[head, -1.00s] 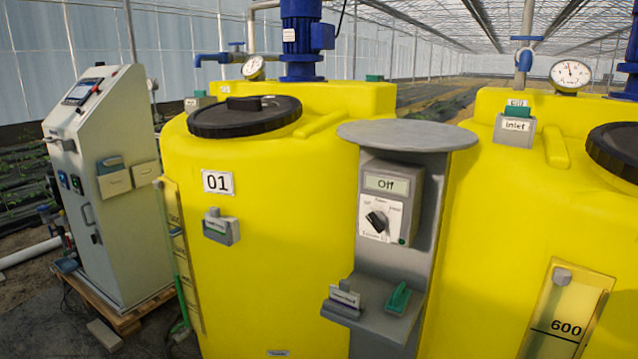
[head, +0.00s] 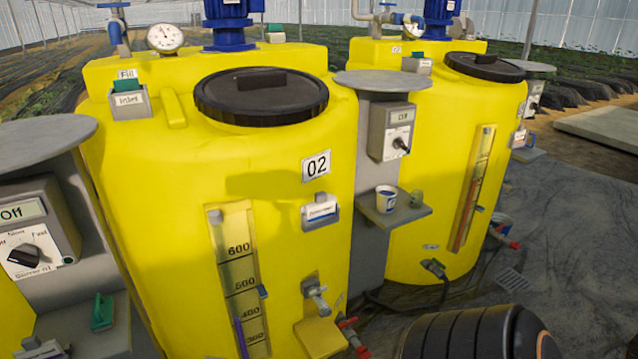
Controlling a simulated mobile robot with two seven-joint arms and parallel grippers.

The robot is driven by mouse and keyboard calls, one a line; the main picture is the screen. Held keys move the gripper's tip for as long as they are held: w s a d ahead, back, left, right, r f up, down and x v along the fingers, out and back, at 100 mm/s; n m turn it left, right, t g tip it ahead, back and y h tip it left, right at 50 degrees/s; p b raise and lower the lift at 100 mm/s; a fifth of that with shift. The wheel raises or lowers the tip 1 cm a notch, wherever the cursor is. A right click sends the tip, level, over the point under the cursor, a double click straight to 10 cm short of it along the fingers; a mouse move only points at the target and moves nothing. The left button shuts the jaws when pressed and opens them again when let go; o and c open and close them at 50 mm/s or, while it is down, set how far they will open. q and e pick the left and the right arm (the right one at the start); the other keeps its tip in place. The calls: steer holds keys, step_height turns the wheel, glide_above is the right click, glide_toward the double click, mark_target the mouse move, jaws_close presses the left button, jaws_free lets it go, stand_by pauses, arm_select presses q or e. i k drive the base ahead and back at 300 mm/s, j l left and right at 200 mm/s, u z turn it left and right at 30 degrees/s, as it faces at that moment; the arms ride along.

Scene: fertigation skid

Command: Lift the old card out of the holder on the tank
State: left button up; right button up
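Yellow tank 02 (head: 180,220) fills the middle of the head view. A small grey holder (head: 322,222) on its front, below the "02" plate, has a white card (head: 320,209) with small lettering in it, too blurred to read. Neither of my grippers is in view.
A grey stand with a dial box (head: 392,130) and a shelf (head: 410,215) bearing a white cup (head: 386,199) stands right of tank 02. Another dial stand (head: 30,235) is at the left. A tap (head: 315,293) juts out below the card holder. Open floor lies at the right.

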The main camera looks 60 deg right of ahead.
mark_target(323, 209)
steer(key=z, duration=1.85)
